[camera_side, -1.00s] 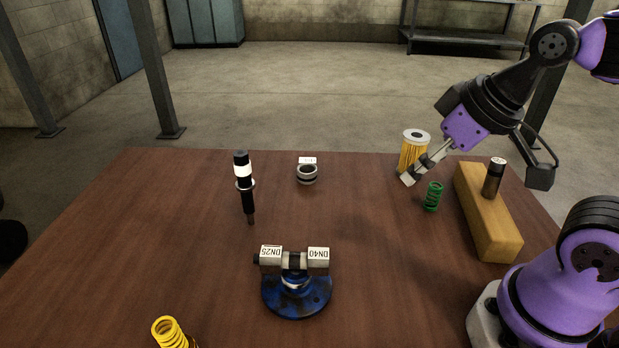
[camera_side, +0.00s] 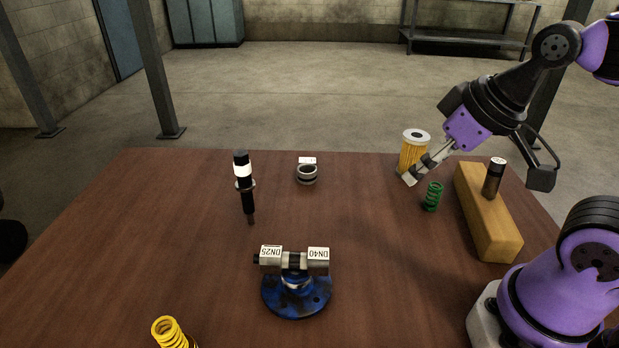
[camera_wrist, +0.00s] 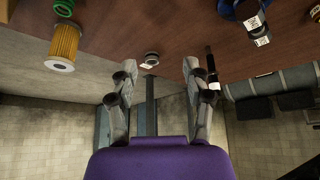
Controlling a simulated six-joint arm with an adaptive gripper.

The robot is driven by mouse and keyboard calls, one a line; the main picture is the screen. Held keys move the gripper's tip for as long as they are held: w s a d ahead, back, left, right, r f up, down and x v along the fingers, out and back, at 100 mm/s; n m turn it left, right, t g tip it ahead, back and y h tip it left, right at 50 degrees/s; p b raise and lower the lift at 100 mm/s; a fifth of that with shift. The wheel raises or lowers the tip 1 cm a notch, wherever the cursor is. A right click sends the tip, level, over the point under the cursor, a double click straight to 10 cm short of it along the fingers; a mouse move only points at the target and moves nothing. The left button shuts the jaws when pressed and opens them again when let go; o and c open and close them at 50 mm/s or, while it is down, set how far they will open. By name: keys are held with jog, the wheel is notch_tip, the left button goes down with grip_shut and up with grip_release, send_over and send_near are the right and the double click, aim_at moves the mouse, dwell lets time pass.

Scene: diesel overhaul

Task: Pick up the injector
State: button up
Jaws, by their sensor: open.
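The injector (camera_side: 245,186), as I take it, is a slim dark part with a white band and a thin tip pointing down. It looks upright at the left middle of the table in the side view.
The yellow filter (camera_side: 413,150), green spring (camera_side: 433,196) and wooden block (camera_side: 490,225) with a dark cylinder (camera_side: 494,178) are at right. A ring (camera_side: 307,175) sits at the back. A blue-based fitting (camera_side: 296,295) and yellow spring (camera_side: 170,332) are in front. Bare table surrounds the injector.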

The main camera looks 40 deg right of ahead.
jog(key=shift+o, duration=0.6)
jog(key=r+n+g+y, duration=0.2)
jog(key=n+y, duration=0.1)
jog(key=n, duration=0.4)
send_over(239, 171)
jog(key=s+d, duration=0.3)
jog(key=d, duration=0.1)
jog(key=x, duration=0.5)
jog(key=shift+w+a+r, duration=0.1)
jog(key=shift+w+a, duration=0.15)
jog(key=shift+a, duration=0.05)
jog(key=x, duration=0.6)
jog(key=shift+w, duration=0.1)
grip_shut()
